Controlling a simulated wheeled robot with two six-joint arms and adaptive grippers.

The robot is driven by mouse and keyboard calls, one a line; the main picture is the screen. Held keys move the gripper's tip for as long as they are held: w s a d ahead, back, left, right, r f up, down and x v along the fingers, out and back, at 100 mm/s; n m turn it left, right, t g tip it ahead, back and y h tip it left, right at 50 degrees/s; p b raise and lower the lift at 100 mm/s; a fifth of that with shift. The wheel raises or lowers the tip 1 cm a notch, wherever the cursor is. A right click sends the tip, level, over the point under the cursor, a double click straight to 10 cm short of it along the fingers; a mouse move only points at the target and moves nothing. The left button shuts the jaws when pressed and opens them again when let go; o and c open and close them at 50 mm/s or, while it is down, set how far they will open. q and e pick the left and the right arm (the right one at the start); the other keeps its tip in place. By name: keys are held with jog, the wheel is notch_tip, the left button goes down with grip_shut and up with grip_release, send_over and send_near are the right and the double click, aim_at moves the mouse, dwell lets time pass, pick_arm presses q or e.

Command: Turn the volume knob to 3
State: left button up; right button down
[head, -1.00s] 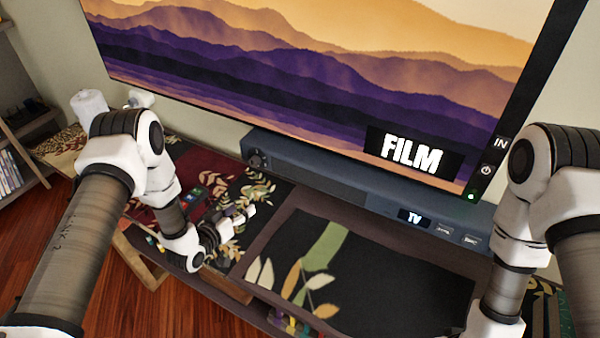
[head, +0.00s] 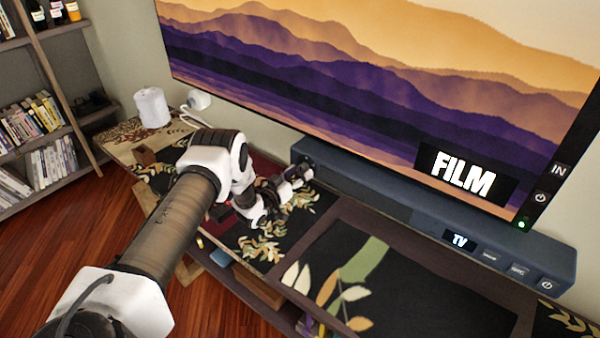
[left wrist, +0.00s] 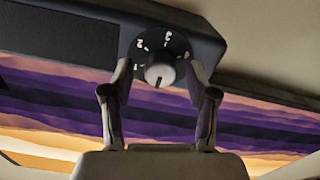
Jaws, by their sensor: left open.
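The volume knob (left wrist: 160,74) is a small pale round cap on a black dial (left wrist: 158,50) with white numerals. The dial is on the end of the dark blue soundbar (head: 400,205). My left gripper (left wrist: 160,80) is open, one finger on each side of the knob in the left wrist view; I see no clear contact. In the head view the left gripper (head: 298,178) is at the soundbar's left end and partly hides the dial. My right gripper is out of view.
A large TV screen (head: 380,90) reading FILM stands behind the soundbar. The soundbar's small display (head: 459,240) reads TV, with buttons beside it. A white cylinder (head: 152,107) stands on the cabinet's far left. A bookshelf (head: 75,130) is at the left.

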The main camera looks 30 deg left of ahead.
pick_arm(q)
jog(key=shift+w+f, duration=0.1)
jog(key=shift+w, duration=0.2)
jog(key=shift+s, duration=0.1)
grip_shut()
